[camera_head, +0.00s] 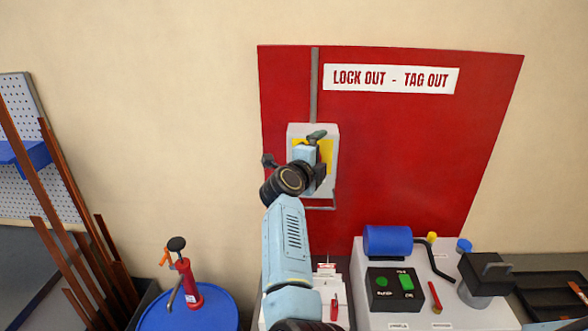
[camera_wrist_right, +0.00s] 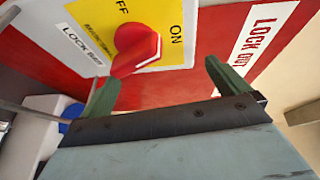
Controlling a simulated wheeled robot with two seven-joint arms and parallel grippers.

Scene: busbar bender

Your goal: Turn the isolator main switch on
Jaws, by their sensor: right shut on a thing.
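The isolator main switch is a grey box (camera_head: 298,130) with a yellow plate on the red wall panel. Its red knob (camera_wrist_right: 136,50) sits on the yellow plate (camera_wrist_right: 172,22) in the right wrist view, with OFF and ON printed beside it. A white mark on the knob's end faces the ON side. My right gripper (camera_head: 318,155) is at the box and hides the knob in the head view. My left gripper is not in view.
The red panel (camera_head: 430,150) carries a LOCK OUT - TAG OUT sign (camera_head: 391,79). A grey conduit (camera_head: 314,85) runs up from the box. Below stand a bending machine (camera_head: 440,315) and a blue drum (camera_head: 215,310) with a red tool (camera_head: 188,285). Copper bars (camera_head: 85,225) lean at left.

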